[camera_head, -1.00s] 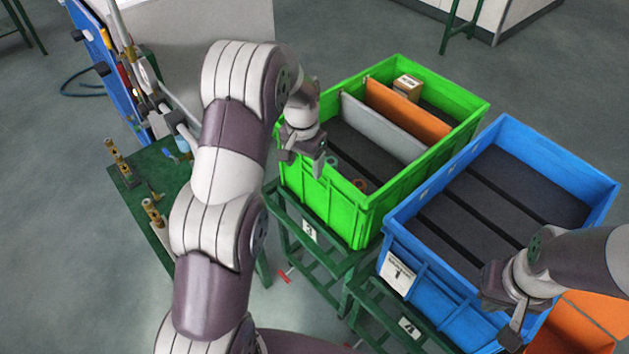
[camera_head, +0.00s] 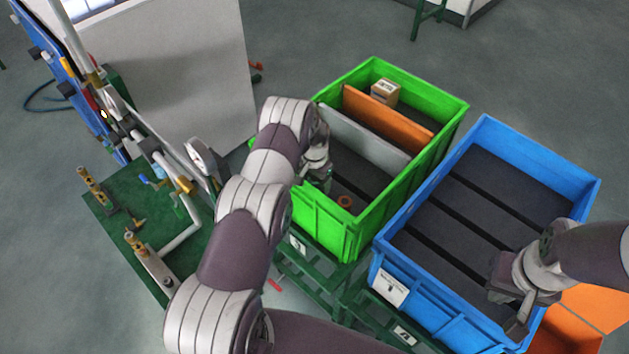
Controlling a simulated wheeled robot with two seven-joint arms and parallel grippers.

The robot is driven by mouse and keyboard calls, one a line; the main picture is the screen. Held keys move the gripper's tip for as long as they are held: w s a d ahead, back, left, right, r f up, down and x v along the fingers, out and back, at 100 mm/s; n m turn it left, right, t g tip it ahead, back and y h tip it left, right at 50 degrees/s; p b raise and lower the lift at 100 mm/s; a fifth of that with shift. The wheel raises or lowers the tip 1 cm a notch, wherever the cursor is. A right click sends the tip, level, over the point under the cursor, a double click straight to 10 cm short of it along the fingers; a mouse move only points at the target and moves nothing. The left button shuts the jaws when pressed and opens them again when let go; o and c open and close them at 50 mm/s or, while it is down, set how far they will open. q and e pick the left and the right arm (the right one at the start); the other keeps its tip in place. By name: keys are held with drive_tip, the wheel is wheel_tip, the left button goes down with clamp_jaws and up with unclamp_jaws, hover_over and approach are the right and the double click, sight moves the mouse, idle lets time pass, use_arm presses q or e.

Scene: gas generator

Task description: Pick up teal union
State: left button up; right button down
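I cannot make out the teal union now; my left gripper and wrist cover part of the green crate's front left corner.
A grey divider (camera_head: 365,138) and an orange divider (camera_head: 387,115) cross the green crate, with a small cardboard box (camera_head: 385,92) behind them. The blue crate looks empty. A green table (camera_head: 120,215) with brass fittings and pipework stands at left. An orange container (camera_head: 590,305) is at lower right.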

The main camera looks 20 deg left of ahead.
use_arm(q)
drive_tip(key=shift+s+r, duration=0.1)
drive_tip(key=shift+s, duration=0.05)
drive_tip(key=shift+c, duration=1.2)
drive_tip(key=c, duration=0.9)
